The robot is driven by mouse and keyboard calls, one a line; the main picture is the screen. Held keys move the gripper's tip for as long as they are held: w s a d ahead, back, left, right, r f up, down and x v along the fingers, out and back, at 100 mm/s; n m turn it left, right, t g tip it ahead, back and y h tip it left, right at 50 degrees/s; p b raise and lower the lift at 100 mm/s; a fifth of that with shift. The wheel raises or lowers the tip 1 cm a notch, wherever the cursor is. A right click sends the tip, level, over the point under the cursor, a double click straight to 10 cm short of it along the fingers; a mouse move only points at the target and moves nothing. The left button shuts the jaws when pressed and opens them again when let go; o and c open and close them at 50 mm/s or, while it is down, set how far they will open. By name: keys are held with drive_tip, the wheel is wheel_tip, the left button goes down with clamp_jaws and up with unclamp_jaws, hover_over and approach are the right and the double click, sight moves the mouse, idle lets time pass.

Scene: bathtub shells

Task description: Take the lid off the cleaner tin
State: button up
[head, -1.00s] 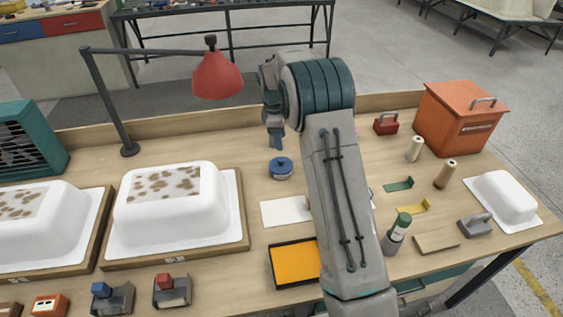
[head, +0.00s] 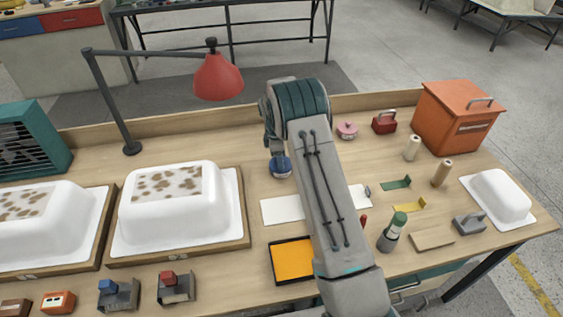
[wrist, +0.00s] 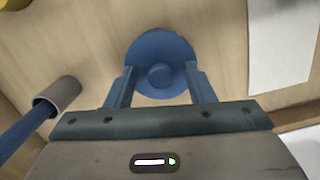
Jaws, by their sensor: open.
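A small round tin (head: 281,172) with a blue lid stands on the workbench, right of the middle tub shell. My gripper (head: 279,152) is over it, pointing down, and partly hides the lid in the head view. In the wrist view the blue lid (wrist: 160,48) with its round central knob (wrist: 159,75) lies between the fingertips of my gripper (wrist: 159,82). The fingers are apart, one on each side of the knob. I cannot tell whether they touch the lid.
A white sheet (head: 283,210) and an orange-yellow tray (head: 292,260) lie in front. A white tub shell (head: 170,215) is at left, with a red lamp (head: 218,78) behind it. A pink-lidded tin (head: 347,131) and a red box (head: 384,122) stand back right.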

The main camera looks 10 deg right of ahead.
clamp_jaws()
drive_tip(key=shift+r, duration=0.1)
